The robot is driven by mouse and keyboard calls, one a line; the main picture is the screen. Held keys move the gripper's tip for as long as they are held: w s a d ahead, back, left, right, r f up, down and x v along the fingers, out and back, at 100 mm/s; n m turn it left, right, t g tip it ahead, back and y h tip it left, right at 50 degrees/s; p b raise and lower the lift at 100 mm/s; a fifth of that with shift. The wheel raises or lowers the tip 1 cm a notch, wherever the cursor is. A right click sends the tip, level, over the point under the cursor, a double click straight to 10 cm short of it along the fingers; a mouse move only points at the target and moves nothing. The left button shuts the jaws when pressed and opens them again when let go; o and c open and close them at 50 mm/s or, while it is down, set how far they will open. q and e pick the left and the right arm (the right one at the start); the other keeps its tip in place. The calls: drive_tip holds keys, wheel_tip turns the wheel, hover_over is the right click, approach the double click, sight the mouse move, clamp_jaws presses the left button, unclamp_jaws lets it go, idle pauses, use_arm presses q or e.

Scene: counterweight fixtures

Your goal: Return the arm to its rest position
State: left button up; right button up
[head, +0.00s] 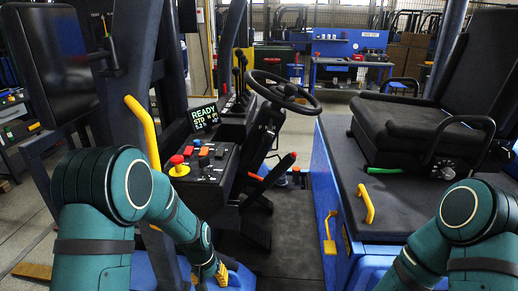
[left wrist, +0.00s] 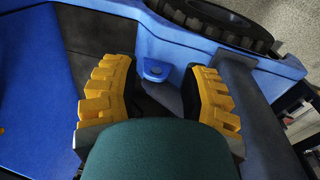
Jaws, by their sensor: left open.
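My left arm (head: 110,195) comes in from the left in the head view, bent at the elbow and reaching down. My left gripper (head: 221,275) is low at the bottom edge, beside the blue body of the vehicle. In the left wrist view the gripper (left wrist: 162,92) has its two yellow fingers spread apart with nothing between them.
A vehicle cab surrounds me: yellow handrail (head: 144,130), control panel with red knob (head: 177,160), READY display (head: 204,117), steering wheel (head: 284,93) and black seat (head: 425,120). A black tyre (left wrist: 215,20) shows in the wrist view. The dark cab floor (head: 292,225) has free room.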

use_arm(q)
drive_tip(key=s+d+f+h, duration=0.1)
drive_tip(key=s+d+f, duration=0.1)
drive_tip(key=s, duration=0.3)
drive_tip(key=s+d+f+n+t, duration=0.1)
drive_tip(key=s+d+f, duration=0.1)
drive_tip(key=s, duration=0.3)
drive_tip(key=s+d+f+h, duration=0.1)
drive_tip(key=s+d+f, duration=0.1)
drive_tip(key=s+f, duration=0.2)
drive_tip(key=shift+s+d+f+t+h, duration=0.15)
drive_tip(key=shift+s+d+t+h, duration=0.15)
drive_tip(key=shift+s, duration=0.4)
use_arm(e)
drive_tip(key=shift+s+a+f, duration=0.25)
drive_tip(key=shift+f, duration=0.4)
